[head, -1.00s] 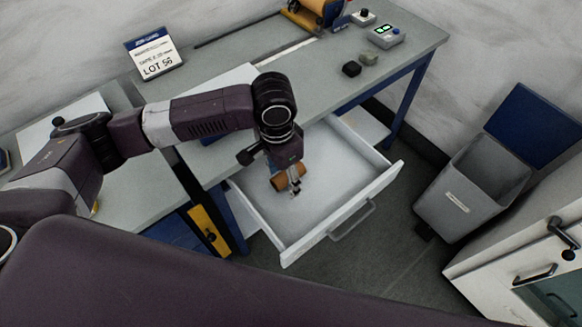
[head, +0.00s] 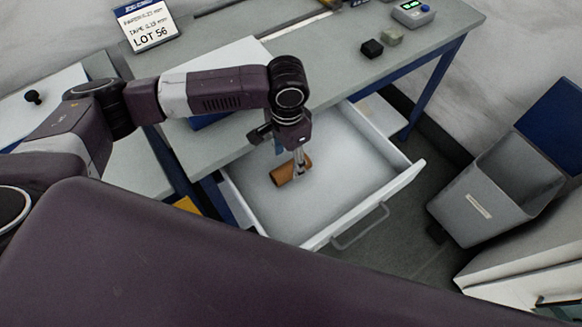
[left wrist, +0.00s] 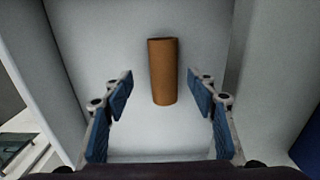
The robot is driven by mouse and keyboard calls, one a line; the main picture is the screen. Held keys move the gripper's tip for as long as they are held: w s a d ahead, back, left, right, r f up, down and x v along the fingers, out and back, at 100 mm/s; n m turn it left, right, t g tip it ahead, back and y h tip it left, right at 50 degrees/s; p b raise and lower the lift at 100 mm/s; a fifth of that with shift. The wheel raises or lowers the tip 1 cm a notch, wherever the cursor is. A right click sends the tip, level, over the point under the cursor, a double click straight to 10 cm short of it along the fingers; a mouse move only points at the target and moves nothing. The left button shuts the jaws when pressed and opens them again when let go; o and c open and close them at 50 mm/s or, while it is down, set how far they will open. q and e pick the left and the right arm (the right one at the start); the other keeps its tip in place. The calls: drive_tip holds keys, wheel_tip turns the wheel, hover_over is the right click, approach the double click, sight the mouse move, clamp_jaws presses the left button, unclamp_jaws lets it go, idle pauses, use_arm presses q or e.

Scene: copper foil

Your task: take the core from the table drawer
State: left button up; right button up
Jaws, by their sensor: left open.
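The core is a brown cardboard tube (head: 284,174) lying on the floor of the open white table drawer (head: 330,205), towards its left side. My left gripper (head: 298,165) reaches down into the drawer over the core and hides part of it in the head view. In the left wrist view the core (left wrist: 163,72) lies lengthwise ahead, between the lines of the two blue-padded fingers. The left gripper (left wrist: 160,95) is open, with clear gaps on both sides of the core, and does not appear to touch it. My right gripper is not in view.
The grey table (head: 330,60) overhangs the drawer's back. A black block (head: 372,48) and a greenish block (head: 392,37) sit on it, with a small device (head: 413,13) and a lot sign (head: 147,24). A grey bin (head: 480,195) stands right of the drawer.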

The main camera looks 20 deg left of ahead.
sight(287, 168)
use_arm(q)
drive_tip(key=f, duration=0.5)
drive_tip(key=shift+w+a+f+p, duration=0.2)
drive_tip(key=shift+p, duration=0.15)
drive_tip(key=shift+c, duration=0.3)
drive_tip(key=c, duration=1.1)
